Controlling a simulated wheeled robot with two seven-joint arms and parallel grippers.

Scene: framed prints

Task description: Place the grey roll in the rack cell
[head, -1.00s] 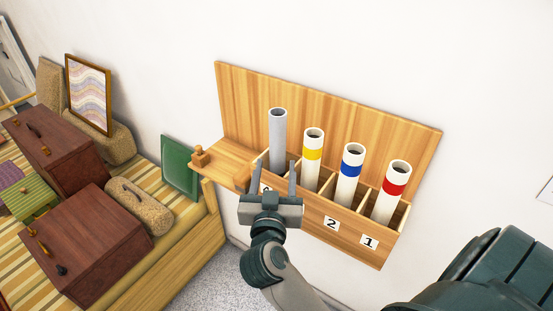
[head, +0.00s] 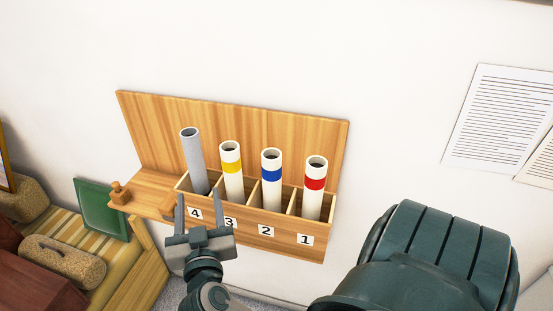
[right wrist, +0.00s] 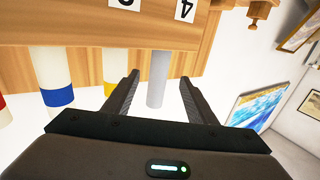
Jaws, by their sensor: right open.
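The grey roll (head: 194,162) stands in the leftmost cell of the wooden rack (head: 232,121), above the label 4. Its open top rises well above the cell's front; its lower end is hidden by the front board. My right gripper (head: 198,206) is open and empty, in front of and below the roll, near the label. In the right wrist view, the rack looks upside down and the grey roll (right wrist: 158,78) shows between the two spread fingers (right wrist: 160,90), apart from both. My left gripper is not in view.
Yellow-banded (head: 231,168), blue-banded (head: 270,172) and red-banded (head: 315,182) rolls fill the other cells. A wooden shelf with a knob (head: 120,194) juts out left of the rack. A green panel (head: 101,208) and bench (head: 135,268) lie lower left. Printed sheets (head: 497,117) hang on the right.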

